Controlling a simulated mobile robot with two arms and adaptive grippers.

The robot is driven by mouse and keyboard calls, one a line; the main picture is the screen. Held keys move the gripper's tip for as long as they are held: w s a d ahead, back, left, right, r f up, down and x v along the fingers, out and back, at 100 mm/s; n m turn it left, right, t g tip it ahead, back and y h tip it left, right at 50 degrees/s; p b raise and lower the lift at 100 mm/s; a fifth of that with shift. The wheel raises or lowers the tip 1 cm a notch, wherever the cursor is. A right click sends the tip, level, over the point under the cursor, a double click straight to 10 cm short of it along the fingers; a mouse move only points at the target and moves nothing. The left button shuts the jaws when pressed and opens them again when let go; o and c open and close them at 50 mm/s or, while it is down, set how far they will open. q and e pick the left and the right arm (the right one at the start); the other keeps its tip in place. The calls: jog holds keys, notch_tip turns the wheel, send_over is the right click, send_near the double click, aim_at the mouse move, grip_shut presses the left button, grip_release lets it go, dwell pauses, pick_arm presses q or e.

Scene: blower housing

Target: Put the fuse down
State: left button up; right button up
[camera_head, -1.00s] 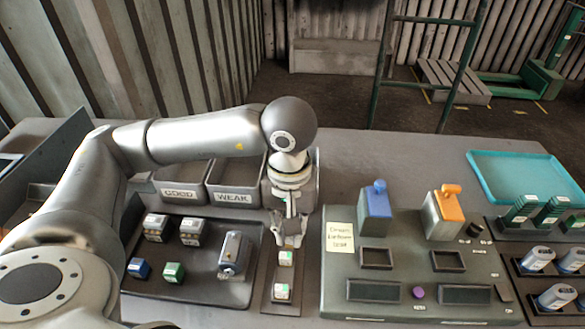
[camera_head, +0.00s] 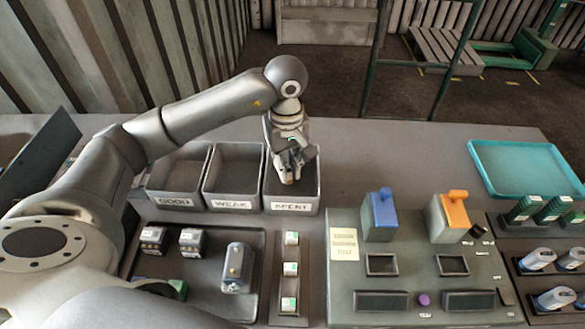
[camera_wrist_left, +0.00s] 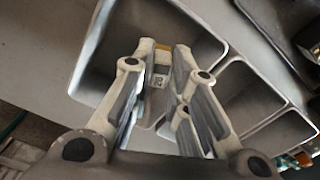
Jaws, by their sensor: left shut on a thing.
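My left gripper (camera_head: 288,172) is over the rightmost of three grey bins, the one labelled SPENT (camera_head: 292,207). Its fingers point down into the bin's opening. It is shut on a small fuse, of which only a pale tip (camera_head: 287,181) shows in the head view. In the left wrist view, the fuse (camera_wrist_left: 161,68) shows white and orange between the fingertips of the left gripper (camera_wrist_left: 158,80). The bin's floor (camera_wrist_left: 110,70) lies behind it and looks bare. Part of the fuse is hidden by the fingers. My right gripper is not in view.
The WEAK bin (camera_head: 232,205) and GOOD bin (camera_head: 173,202) stand to the left. A narrow strip (camera_head: 304,262) holds small fuses in front. A tray with blocks (camera_head: 190,242) lies left of it. The test panel (camera_head: 400,275) and teal tray (camera_head: 530,172) are to the right.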

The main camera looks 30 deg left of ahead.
pick_arm(q)
jog(key=w+f, duration=0.2)
jog(key=f, duration=0.1)
jog(key=shift+w+a+p, duration=0.15)
jog(key=shift+w+p, duration=0.15)
jog(key=shift+p, duration=0.05)
jog(key=shift+w+f, duration=0.25)
jog(key=shift+f, duration=0.15)
notch_tip(320, 180, down, 3)
jog(key=shift+r+p, duration=0.15)
jog(key=shift+p, duration=0.95)
jog(key=shift+a+f, duration=0.1)
jog(key=shift+f, duration=0.1)
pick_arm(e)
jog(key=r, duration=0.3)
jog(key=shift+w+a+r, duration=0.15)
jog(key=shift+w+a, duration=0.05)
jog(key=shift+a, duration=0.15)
pick_arm(q)
jog(key=shift+w+f, duration=0.1)
jog(key=shift+f, duration=0.15)
jog(key=o, duration=0.8)
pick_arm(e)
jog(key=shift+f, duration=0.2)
